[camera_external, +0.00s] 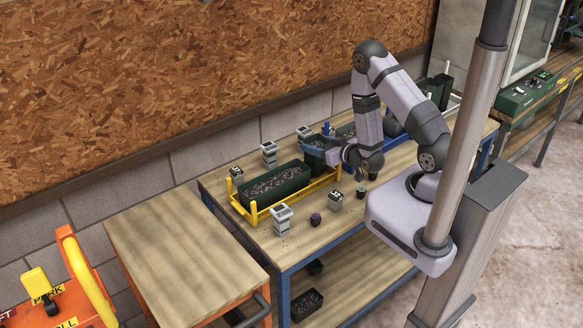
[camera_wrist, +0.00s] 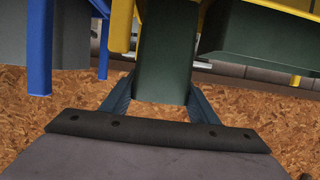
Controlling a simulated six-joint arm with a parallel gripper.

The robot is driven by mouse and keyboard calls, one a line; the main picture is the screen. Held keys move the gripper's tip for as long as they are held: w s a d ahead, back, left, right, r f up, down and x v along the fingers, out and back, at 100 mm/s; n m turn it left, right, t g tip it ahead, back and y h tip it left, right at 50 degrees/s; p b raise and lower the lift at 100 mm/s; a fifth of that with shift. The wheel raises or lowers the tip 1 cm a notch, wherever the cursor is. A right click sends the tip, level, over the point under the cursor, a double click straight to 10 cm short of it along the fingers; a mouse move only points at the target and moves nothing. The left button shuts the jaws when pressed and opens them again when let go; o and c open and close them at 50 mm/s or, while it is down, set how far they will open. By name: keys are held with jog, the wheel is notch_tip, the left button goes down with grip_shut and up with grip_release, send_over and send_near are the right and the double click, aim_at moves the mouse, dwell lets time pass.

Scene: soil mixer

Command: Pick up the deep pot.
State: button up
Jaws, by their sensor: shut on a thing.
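The deep pot (camera_wrist: 165,60) is dark green. In the wrist view it stands between the two blue-grey fingers of my gripper (camera_wrist: 160,103), which is shut on it. In the external view the pot (camera_external: 314,160) is at the right end of the yellow rack (camera_external: 266,213), partly hidden by my gripper (camera_external: 318,148). I cannot tell whether the pot is clear of the rack.
A long green planter (camera_external: 285,195) with dark, speckled filling sits in the rack beside the pot. Grey blocks (camera_external: 282,222) stand around the rack. A small purple item (camera_external: 315,219) and a small green pot (camera_external: 361,190) stand in front. The left wooden table (camera_external: 180,255) is bare.

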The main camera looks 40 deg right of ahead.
notch_tip(320, 180, up, 8)
jog(key=p, duration=0.7)
jog(key=shift+f, duration=0.1)
jog(key=shift+f, duration=0.1)
